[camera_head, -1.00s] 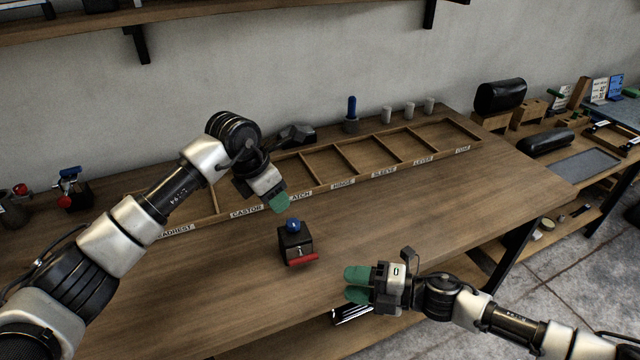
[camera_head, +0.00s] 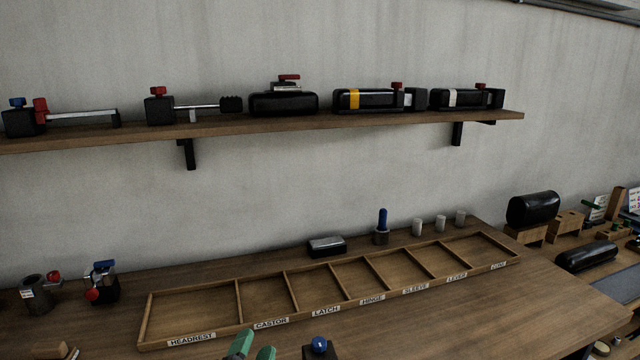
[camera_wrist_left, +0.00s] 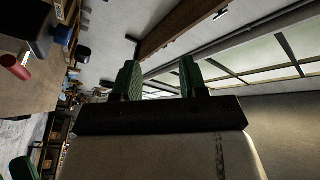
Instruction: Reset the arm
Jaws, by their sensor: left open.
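My left gripper (camera_head: 252,346) shows only its green fingertips at the bottom edge of the head view, in front of the labelled tray. In the left wrist view its two green fingers (camera_wrist_left: 160,80) stand apart with nothing between them. A black block with a blue knob (camera_head: 319,346) is at the bottom edge of the head view, right of the left fingertips. In the left wrist view a black block with a red bar (camera_wrist_left: 30,40) is at the upper left. A green fingertip shows at the lower left there. My right gripper is outside the head view.
A wooden tray (camera_head: 241,301) with several empty labelled compartments lies on the bench (camera_head: 450,320). Behind it stand a dark box (camera_head: 327,246), a blue-handled tool (camera_head: 382,225) and grey cylinders (camera_head: 440,223). A wall shelf (camera_head: 270,127) above carries several black assemblies.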

